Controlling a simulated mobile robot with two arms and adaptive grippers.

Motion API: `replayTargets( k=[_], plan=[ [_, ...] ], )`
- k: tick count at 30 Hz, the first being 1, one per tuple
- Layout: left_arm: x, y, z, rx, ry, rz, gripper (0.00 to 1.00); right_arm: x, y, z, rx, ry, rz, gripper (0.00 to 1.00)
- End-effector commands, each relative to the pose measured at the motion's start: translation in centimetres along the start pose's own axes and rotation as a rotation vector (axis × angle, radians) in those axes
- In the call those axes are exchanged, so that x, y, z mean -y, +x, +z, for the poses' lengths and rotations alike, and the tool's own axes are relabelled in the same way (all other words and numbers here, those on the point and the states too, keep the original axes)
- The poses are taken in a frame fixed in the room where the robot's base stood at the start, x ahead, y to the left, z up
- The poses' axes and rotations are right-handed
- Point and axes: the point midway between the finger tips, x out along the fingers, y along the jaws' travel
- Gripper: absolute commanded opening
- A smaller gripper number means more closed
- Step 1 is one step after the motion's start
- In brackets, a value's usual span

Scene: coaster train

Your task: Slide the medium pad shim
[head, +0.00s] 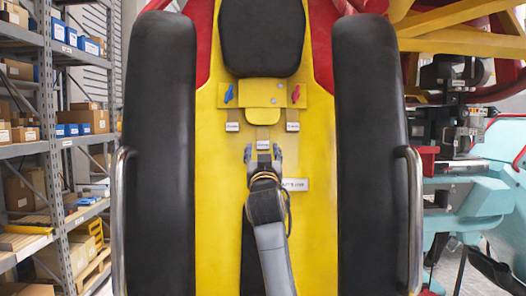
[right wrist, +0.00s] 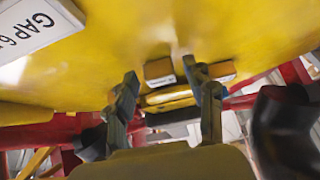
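Three small tan shims with white labels sit on the yellow seat back: a left one (head: 232,122), a lower middle one (head: 263,139) and a right one (head: 292,122). Their lettering is too small to read, so I cannot tell which is the medium one. My right gripper (head: 263,155) is open, its fingers apart just below the middle shim. In the right wrist view my right gripper (right wrist: 162,75) shows a labelled shim (right wrist: 158,70) beyond and between its fingertips, with no clear contact. Another shim (right wrist: 222,70) is partly hidden by a finger. My left gripper is out of view.
A yellow bracket (head: 262,94) carries a blue handle (head: 229,93) and a red handle (head: 296,93). A white gap label (head: 295,184) lies right of my gripper. Black padded restraints (head: 160,150) (head: 371,150) with metal rails flank the seat. Shelves (head: 50,130) stand left.

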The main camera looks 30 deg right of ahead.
Motion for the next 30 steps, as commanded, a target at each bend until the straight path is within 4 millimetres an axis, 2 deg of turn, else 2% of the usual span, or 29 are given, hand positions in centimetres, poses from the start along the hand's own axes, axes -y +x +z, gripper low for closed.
replayTargets(
  k=[9,14,24,30],
  plan=[
    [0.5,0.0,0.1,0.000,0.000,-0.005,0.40,-0.1,-0.1,-0.3,-0.006,0.001,0.001,0.57],
    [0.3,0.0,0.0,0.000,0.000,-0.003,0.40,0.0,-1.4,-0.2,-0.006,0.001,0.000,0.57],
    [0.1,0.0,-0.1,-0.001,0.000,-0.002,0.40,0.0,-7.8,-0.2,-0.006,0.002,-0.001,0.57],
    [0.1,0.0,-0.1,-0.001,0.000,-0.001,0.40,0.0,-10.8,-0.2,-0.005,0.001,-0.001,0.57]
  ],
)
